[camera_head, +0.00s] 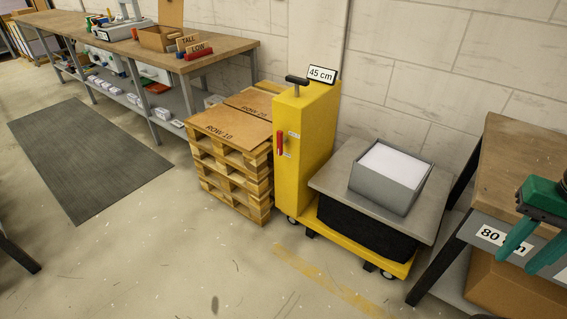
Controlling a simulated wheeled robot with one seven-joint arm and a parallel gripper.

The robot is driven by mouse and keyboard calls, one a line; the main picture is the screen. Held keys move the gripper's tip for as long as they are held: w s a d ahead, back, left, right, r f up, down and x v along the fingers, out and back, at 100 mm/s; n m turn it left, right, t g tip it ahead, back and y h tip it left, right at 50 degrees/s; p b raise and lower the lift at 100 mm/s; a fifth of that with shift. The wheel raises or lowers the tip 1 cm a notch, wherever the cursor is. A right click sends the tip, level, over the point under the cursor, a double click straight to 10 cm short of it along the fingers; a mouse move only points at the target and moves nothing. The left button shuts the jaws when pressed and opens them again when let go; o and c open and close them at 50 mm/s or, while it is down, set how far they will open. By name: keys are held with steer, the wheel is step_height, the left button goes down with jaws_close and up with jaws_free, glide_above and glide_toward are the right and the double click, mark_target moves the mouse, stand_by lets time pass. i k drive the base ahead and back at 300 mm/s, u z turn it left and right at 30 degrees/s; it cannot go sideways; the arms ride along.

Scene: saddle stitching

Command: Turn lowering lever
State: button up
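The red lever (280,143) sits upright on the front face of the yellow lift column (305,135), beside small white labels too small to read. The yellow lift cart (340,235) has a grey platform (333,170) on a black bellows. An open grey box (385,188) with white contents rests on the platform. My gripper (518,262) has green fingers, spread apart and empty. It is at the right edge, in front of the right bench and well away from the lever. Part of it is cut off by the frame.
A black T-handle (297,80) and a "45 cm" sign (322,74) top the column. A pallet stack (232,175) with cardboard stands close to its left. A bench (510,150) with an "80" sign stands right. The floor (190,260) in front is clear.

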mark_target(281, 141)
steer(key=k, duration=0.5)
steer(key=u, duration=0.85)
steer(key=i, duration=2.1)
steer(key=z, duration=0.75)
